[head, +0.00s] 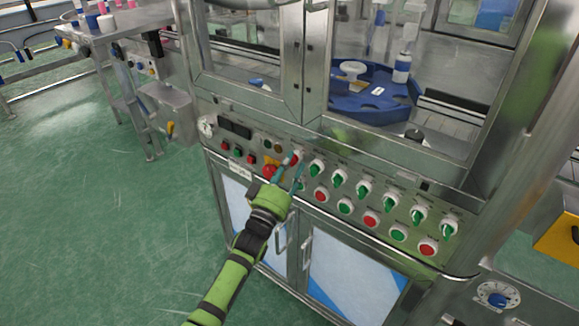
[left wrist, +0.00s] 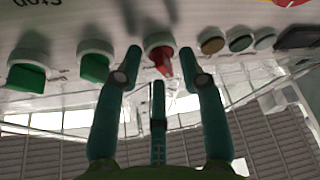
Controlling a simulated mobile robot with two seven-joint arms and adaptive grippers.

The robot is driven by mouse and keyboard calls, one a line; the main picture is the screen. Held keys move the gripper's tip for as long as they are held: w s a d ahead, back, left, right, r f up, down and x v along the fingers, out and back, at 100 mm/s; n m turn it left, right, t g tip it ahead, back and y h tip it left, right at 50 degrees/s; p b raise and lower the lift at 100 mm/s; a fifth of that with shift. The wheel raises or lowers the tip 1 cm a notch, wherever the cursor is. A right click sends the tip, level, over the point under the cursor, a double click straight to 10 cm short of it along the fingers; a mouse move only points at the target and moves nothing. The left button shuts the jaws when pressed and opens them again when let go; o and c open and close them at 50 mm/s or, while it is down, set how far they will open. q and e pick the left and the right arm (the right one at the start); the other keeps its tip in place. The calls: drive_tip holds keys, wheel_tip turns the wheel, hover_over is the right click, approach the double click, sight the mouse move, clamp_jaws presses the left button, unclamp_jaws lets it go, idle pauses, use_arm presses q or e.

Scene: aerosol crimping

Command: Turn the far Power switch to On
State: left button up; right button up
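A red rotary switch (head: 295,159) with a white collar is at the left end of the upper row of knobs on the steel control panel (head: 330,200). In the left wrist view the red switch (left wrist: 161,58) shows between my fingertips, its lever slightly tilted. My left gripper (head: 293,168) is at the panel with its fingers apart. In the left wrist view the left gripper (left wrist: 160,62) has a finger either side of the red switch, with gaps visible; contact cannot be told. Labels are too small to read. My right gripper is not in view.
Several green switches (head: 363,187) continue the row to the right, with red and green buttons (head: 345,206) below. A red emergency button (head: 269,171) sits close left of my gripper. Cabinet doors (head: 345,270) are below, and a glazed machine housing with a blue turntable (head: 365,101) is above.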

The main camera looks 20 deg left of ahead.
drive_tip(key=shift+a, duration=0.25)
use_arm(q)
clamp_jaws()
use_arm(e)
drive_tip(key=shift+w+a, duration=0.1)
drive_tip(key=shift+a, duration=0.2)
